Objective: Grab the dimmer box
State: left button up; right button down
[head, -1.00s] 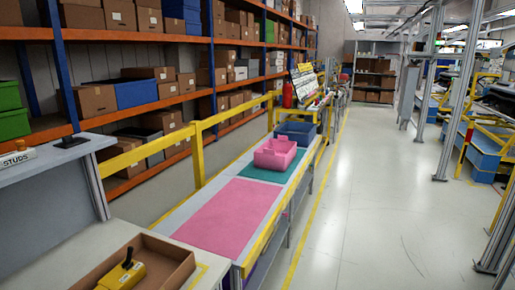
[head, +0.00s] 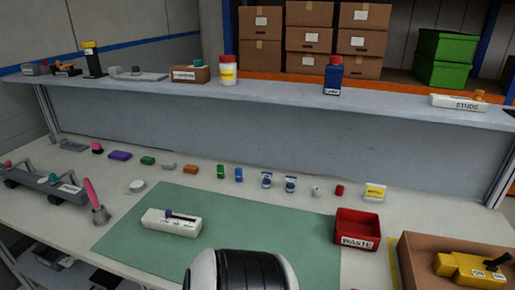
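A white box with a dark slider slot and a purple knob (head: 172,222) lies on the green mat (head: 135,235), left of centre; it looks like the dimmer box. Its small label is too small to read. A rounded white and black part of my own body shows at the bottom centre, below and right of the white box. Neither of my grippers is in view.
A red waste bin (head: 357,230) stands at the mat's right edge. A cardboard tray (head: 418,285) at right holds a yellow switch box (head: 470,268). Several small coloured parts line the bench behind the mat. A raised shelf (head: 270,91) crosses behind. The mat's middle is clear.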

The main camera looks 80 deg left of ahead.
aim_at(187, 225)
jog(key=u, duration=3.3)
